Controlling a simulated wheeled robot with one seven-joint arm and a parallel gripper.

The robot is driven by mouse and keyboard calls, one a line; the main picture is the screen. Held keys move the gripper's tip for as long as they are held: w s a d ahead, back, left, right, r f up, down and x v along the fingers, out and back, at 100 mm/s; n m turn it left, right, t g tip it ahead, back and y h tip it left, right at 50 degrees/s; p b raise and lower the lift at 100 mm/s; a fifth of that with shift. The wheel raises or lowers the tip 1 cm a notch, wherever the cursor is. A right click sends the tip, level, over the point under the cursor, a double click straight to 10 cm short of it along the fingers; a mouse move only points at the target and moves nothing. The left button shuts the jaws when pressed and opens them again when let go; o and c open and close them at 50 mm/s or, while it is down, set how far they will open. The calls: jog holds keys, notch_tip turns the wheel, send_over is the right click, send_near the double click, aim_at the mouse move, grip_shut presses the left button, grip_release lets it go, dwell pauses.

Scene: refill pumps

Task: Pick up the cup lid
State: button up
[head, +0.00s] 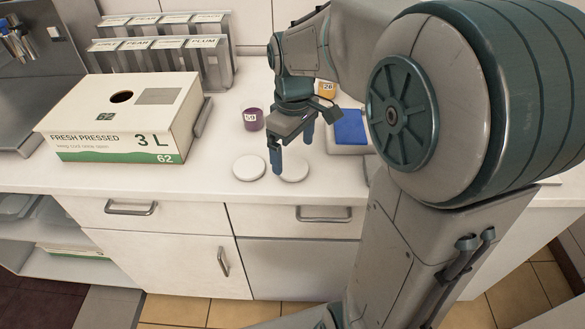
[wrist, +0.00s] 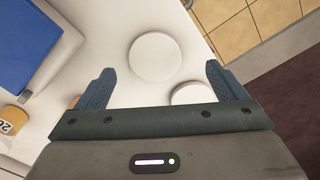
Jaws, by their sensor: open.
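Two flat white round discs that look like cup lids lie side by side on the counter near its front edge. The right lid (head: 295,170) is partly behind one finger of my gripper (head: 291,158) in the head view. The left lid (head: 248,168) is just left of that finger. In the wrist view, one lid (wrist: 155,55) shows whole between and beyond the fingertips of my open, empty gripper (wrist: 160,68). The other lid (wrist: 190,94) is partly hidden by the right finger and gripper body. Contact with the counter cannot be told.
A purple cup (head: 253,119) and an orange labelled container (head: 326,89) stand behind the lids. A blue-topped white box (head: 350,128) is to the right. A large juice carton (head: 120,118) stands left, before labelled dispensers (head: 165,48). The counter's front edge (head: 180,195) is close.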

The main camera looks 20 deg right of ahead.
aim_at(292, 167)
jog(key=f, duration=0.2)
jog(key=w+f, duration=0.1)
jog(key=f, duration=0.1)
jog(key=shift+f, duration=0.65)
jog(key=c, duration=1)
